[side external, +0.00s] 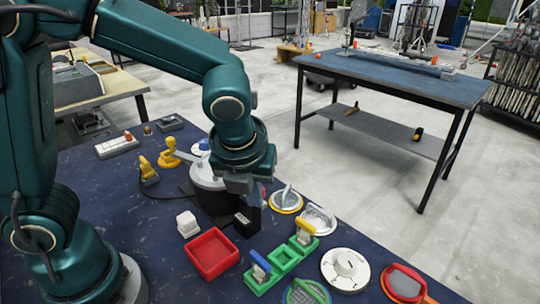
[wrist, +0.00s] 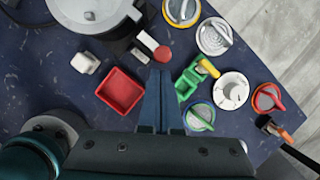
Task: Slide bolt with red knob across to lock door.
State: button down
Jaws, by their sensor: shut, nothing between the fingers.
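The red knob (wrist: 162,54) shows in the wrist view at the end of a short pale bar (wrist: 146,41), the bolt. The bar lies beside a large round grey housing (wrist: 62,12) with a dark side. A small black block (wrist: 141,56) sits just left of the knob. In the side view, the housing (side external: 206,172) is partly behind my gripper, and only a sliver of red (side external: 264,191) shows. My gripper (wrist: 161,74) is shut and empty, its fingertips just below the knob in the wrist picture. Contact cannot be told. The door is not clearly distinguishable.
A red tray (wrist: 119,91) and a white cube (wrist: 86,61) lie left of my fingers. Green holders (side external: 284,258), a white dial (side external: 345,268), a yellow-ringed dial (side external: 286,199) and a red-rimmed disc (side external: 400,285) crowd the right.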

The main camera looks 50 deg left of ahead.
jog(key=shift+a, duration=0.1)
jog(key=shift+a, duration=1.55)
jog(key=shift+s+d, duration=0.1)
jog(key=s+d+r, duration=0.4)
jog(key=s+r, duration=0.2)
jog(key=r, duration=0.3)
jog(key=shift+d+r, duration=0.15)
jog(key=shift+d, duration=0.05)
